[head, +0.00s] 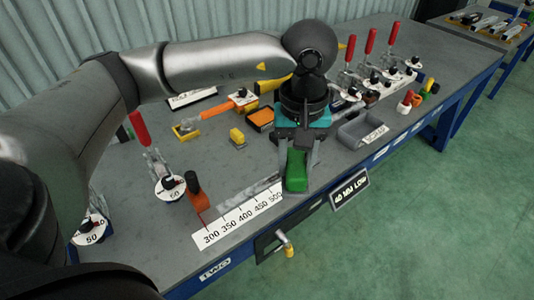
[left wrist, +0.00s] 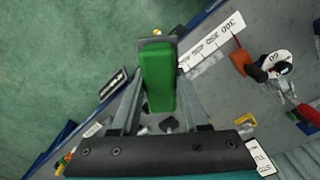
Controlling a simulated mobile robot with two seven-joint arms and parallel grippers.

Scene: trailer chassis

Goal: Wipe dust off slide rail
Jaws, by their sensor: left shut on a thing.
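My left gripper (head: 297,168) reaches over the workbench from above and is shut on a green block (head: 296,171). In the left wrist view the green block (left wrist: 158,78) sits between the two grey fingers. The slide rail (head: 250,192) is a grey strip along the bench's front edge, behind a white scale (head: 240,219) marked 300 to 500. The green block is at the scale's 500 end. I cannot tell whether it touches the rail. Any dust is too small to make out, and the gripper hides the rail beyond. My right gripper is not in view.
A red-handled clamp (head: 140,130) and an orange-brown block (head: 195,188) stand to the left. A grey tray (head: 362,130) lies to the right, with several red-handled clamps behind. A padlock (head: 286,246) hangs on the bench front. A yellow block (head: 237,136) lies mid-bench.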

